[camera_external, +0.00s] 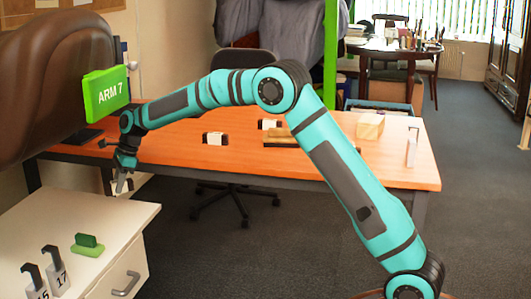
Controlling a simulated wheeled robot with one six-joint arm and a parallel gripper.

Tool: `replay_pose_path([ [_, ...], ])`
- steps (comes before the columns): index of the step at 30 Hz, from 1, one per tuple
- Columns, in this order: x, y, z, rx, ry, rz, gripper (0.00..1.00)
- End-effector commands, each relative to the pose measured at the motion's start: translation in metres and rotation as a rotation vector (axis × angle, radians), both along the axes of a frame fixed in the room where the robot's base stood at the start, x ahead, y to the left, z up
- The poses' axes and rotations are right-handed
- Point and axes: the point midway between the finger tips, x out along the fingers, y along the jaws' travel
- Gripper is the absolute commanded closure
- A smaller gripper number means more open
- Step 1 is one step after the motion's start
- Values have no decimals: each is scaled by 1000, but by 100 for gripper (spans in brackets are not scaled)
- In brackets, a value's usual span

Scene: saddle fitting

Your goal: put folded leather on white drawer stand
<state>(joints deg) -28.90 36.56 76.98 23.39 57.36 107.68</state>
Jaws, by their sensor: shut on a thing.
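The white drawer stand (127,215) is at the lower left, with its pale top and a drawer handle in view. My gripper (121,188) points down above the stand's far edge, left of the orange table's front edge. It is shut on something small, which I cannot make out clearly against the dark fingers. I cannot pick out the folded leather for certain. A large brown leather form (50,85) fills the upper left, behind the green ARM 7 sign.
The stand's middle top is clear. The orange table (330,172) holds a tan block (370,127), a wooden piece (281,138) and small white-and-black blocks (215,138). An office chair stands behind.

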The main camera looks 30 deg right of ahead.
Motion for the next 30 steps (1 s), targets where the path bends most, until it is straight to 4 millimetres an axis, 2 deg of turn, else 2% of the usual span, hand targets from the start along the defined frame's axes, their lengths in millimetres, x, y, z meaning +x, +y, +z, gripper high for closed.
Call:
replay_pose_path([
  [4,0,0,-24,0,3,-1,100],
  [11,0,0,-43,0,1,-1,100],
  [19,0,-1,-81,-1,3,-1,100],
  [30,0,0,-86,0,0,-1,100],
])
